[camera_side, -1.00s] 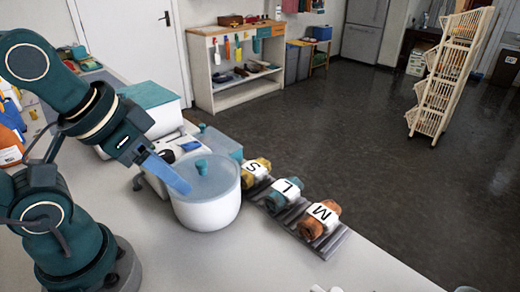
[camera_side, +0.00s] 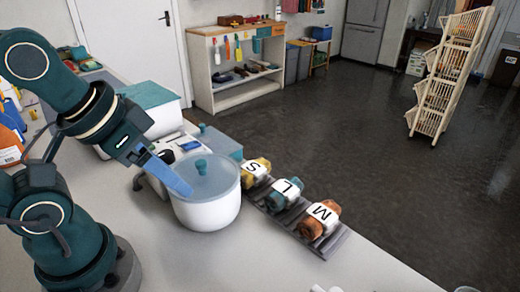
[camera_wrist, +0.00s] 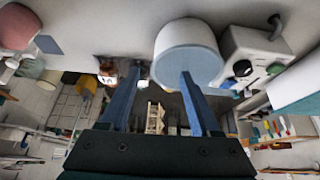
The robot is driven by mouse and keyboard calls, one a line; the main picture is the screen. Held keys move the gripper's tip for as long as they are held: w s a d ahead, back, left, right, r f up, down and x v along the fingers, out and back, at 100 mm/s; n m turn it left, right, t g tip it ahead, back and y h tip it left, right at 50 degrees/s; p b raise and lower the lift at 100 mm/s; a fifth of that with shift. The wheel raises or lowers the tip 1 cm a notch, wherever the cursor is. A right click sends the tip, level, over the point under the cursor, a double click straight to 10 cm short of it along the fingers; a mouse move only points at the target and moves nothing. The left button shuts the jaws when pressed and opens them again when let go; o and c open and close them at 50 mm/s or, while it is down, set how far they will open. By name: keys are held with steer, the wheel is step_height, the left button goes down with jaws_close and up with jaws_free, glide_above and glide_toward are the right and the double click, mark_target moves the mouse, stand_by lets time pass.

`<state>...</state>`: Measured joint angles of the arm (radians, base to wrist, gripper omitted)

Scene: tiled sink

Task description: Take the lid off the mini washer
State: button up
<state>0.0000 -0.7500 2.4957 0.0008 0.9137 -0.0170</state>
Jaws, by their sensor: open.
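The mini washer (camera_side: 210,213) is a round white tub standing on the counter. My gripper (camera_side: 186,190) is at the lid's left side in the side view, and a blue finger overlaps the lid's edge. Whether it touches cannot be told. One finger overlaps the lid (camera_wrist: 205,65); the knob cannot be made out there.
A rack (camera_side: 297,222) with rolled cloths marked S, L and M lies right of the washer along the counter edge. A white machine (camera_side: 182,143) and a teal-lidded box (camera_side: 150,97) stand behind. The counter in front is mostly clear.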

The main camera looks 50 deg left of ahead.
mark_target(201, 162)
steer(key=w+a+n+g, duration=0.1)
steer(key=w, duration=0.1)
steer(key=w+a+n+g, duration=0.1)
steer(key=w+a, duration=0.1)
steer(key=w, duration=0.1)
steer(key=w+a+r+n+g, duration=0.1)
steer(key=w+a+n, duration=0.1)
steer(key=w, duration=0.1)
steer(key=shift+a+g+y, duration=0.1)
steer(key=shift+g+y, duration=0.2)
steer(key=shift+g, duration=0.1)
steer(key=shift+a+f, duration=0.2)
steer(key=shift+f, duration=0.35)
steer(key=shift+w+a+f, duration=0.1)
steer(key=shift+w+f, duration=0.1)
steer(key=shift+f, duration=0.95)
steer(key=shift+w+a+f, duration=0.1)
steer(key=shift+w+f, duration=0.05)
steer(key=shift+f, duration=1)
jaws_close()
